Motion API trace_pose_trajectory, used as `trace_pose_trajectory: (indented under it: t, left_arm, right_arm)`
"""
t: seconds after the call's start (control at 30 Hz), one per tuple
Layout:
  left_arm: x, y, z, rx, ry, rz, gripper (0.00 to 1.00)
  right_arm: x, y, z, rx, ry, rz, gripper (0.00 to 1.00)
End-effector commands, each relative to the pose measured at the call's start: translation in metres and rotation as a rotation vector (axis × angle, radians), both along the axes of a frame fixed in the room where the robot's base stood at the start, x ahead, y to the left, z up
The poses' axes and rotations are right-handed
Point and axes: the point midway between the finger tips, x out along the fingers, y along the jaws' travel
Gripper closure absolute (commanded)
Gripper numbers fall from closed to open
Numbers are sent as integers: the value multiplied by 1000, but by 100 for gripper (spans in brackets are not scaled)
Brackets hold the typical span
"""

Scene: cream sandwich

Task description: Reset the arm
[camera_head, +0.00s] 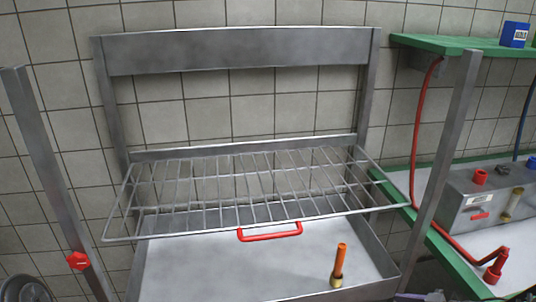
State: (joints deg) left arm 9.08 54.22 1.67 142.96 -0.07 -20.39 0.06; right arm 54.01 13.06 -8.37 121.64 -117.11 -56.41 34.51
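Neither of my grippers shows clearly in the head view. A dark grey rounded part, which looks like a piece of my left arm, shows at the bottom left corner. Small dark parts show at the bottom right edge; I cannot tell whether they belong to my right arm. No gripper fingers are visible, and nothing held can be seen.
A metal frame holds a wire rack (250,190) with a red handle (270,232) above a metal tray (220,265). An orange-topped brass piece (339,268) stands in the tray. Right are green shelves (440,44), a blue box (514,34) and a grey metal box (485,200).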

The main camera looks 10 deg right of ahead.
Motion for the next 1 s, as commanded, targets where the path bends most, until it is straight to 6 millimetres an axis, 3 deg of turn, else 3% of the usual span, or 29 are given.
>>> trace_pose_trajectory:
  t: [0.4, 0.67, 0.77, 0.83, 0.93, 1.0]
  left_arm:
    - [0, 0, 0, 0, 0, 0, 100]
    - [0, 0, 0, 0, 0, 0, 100]
    - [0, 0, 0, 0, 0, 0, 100]
    - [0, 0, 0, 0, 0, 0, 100]
    - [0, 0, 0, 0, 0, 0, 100]
    - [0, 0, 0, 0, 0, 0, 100]
  right_arm:
    - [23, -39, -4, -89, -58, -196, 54]
    - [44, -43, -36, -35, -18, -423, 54]
    - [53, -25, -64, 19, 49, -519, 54]
    - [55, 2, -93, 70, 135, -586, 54]
    - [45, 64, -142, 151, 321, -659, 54]
    - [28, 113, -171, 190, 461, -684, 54]
